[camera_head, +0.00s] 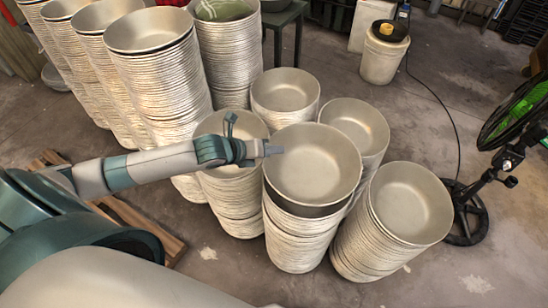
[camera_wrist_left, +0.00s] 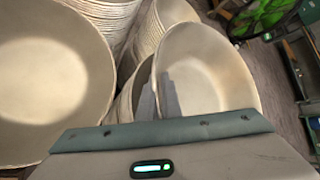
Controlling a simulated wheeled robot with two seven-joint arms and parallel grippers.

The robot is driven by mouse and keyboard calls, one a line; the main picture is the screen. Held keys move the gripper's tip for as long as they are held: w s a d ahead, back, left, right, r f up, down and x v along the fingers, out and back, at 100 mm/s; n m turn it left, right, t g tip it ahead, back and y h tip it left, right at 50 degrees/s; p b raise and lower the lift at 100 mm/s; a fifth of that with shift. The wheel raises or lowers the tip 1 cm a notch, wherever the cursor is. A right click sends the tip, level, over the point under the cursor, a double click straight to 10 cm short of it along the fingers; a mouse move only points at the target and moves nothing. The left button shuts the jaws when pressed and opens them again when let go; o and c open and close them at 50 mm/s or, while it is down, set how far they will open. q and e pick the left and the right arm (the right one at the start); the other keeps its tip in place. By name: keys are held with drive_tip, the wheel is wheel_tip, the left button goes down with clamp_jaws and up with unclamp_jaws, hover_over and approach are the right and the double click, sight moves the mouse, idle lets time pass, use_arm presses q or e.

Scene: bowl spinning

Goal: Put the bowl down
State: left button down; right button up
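The bowl (camera_head: 318,165) is wide, round and pale metal. It sits at the top of the front middle stack (camera_head: 295,240), with a dark gap showing between it and the bowls below. My left gripper (camera_head: 272,150) is at the bowl's left rim. In the left wrist view the two grey fingers (camera_wrist_left: 159,100) stand close together on either side of the rim of the bowl (camera_wrist_left: 210,70), shut on it. Whether the bowl's underside touches the stack cannot be told. My right gripper is not in view.
More bowl stacks stand close around: one at right (camera_head: 410,205), one behind (camera_head: 285,92), and tall ones at back left (camera_head: 160,80). A green fan (camera_head: 520,105) stands at far right, a white bucket (camera_head: 384,55) behind. The floor at lower right is clear.

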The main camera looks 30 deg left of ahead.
use_arm(q)
drive_tip(key=shift+f, duration=1.95)
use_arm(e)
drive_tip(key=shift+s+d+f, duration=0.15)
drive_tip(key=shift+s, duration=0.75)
use_arm(q)
drive_tip(key=shift+f, duration=0.1)
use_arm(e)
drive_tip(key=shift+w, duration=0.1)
